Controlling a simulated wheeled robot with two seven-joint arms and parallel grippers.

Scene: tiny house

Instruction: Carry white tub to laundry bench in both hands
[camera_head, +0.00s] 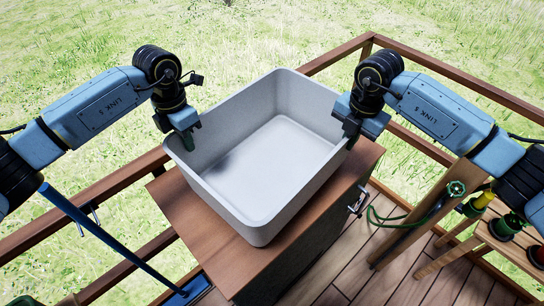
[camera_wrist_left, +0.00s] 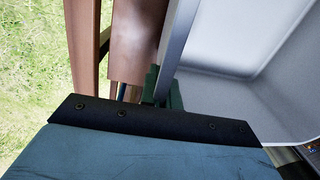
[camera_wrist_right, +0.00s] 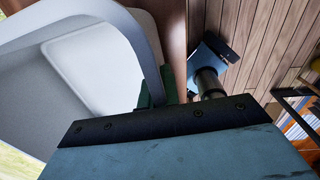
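The white tub (camera_head: 268,160) is an empty, open rectangular basin, level at the top of a brown wooden cabinet (camera_head: 215,245). I cannot tell whether its base touches the cabinet. My left gripper (camera_head: 187,138) is at the tub's left rim, with its green fingers on either side of the wall; the tub wall also shows in the left wrist view (camera_wrist_left: 179,45). My right gripper (camera_head: 350,138) is at the opposite right rim, its green fingers closed about the wall in the right wrist view (camera_wrist_right: 155,85). The fingertips are partly hidden.
A wooden railing (camera_head: 465,88) runs behind and left of the cabinet, with grass beyond. A blue pole (camera_head: 110,245) leans at lower left. A green hose (camera_head: 400,218) with a tap and a wooden stand (camera_head: 490,235) holding pots are at right.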

